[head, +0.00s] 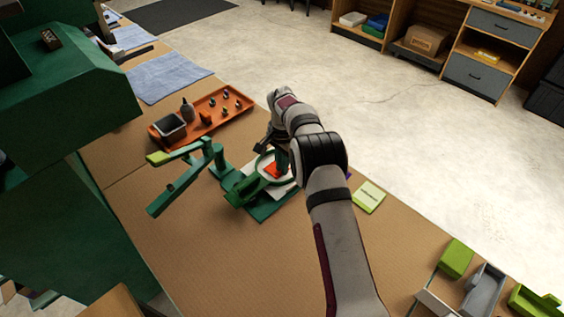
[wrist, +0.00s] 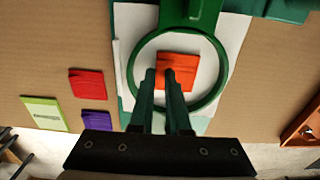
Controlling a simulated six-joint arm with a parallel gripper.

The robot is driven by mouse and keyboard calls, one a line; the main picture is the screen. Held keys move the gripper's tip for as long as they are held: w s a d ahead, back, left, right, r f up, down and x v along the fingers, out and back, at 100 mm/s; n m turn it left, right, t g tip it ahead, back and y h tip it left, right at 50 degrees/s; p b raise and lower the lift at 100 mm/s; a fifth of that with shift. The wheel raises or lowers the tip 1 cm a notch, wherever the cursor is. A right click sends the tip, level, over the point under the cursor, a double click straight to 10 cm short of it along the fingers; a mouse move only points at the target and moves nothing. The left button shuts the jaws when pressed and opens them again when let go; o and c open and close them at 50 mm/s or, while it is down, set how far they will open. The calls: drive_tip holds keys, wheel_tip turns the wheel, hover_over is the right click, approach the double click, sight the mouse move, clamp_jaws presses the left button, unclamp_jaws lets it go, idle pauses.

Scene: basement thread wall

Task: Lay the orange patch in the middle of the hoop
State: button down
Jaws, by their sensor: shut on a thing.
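The orange patch (wrist: 178,66) is between my gripper's fingertips (wrist: 162,75), inside the hoop, near its middle. In the head view the patch (head: 273,170) shows as a small orange spot inside the hoop. The green hoop (wrist: 222,85) surrounds white cloth and is held by a green arm. The hoop (head: 259,163) is partly hidden by my arm in the head view. My gripper is shut on the patch. I cannot tell whether the patch touches the cloth.
A red patch (wrist: 87,83), a purple patch (wrist: 97,119) and a lime card (wrist: 44,113) lie left of the hoop in the wrist view. An orange tray (head: 222,117) with a dark bin and small items stands behind. Green fixture arms (head: 178,178) stand left of the hoop.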

drive_tip(key=c, duration=0.8)
unclamp_jaws()
wheel_tip(320, 180, up, 7)
idle(0.5)
drive_tip(key=s+d+r+n, duration=0.1)
drive_tip(key=s+d+r, duration=0.2)
drive_tip(key=s+r, duration=0.45)
drive_tip(key=s+d+r+n, duration=0.1)
drive_tip(key=s+d+r, duration=0.1)
drive_tip(key=s+r, duration=0.6)
drive_tip(key=s+d+f+y, duration=0.1)
drive_tip(key=s, duration=1.1)
drive_tip(key=s+f+n, duration=0.1)
drive_tip(key=s+f, duration=0.1)
drive_tip(key=s, duration=1.1)
drive_tip(key=shift+s+d+f+y, duration=0.3)
drive_tip(key=shift+d+y, duration=0.1)
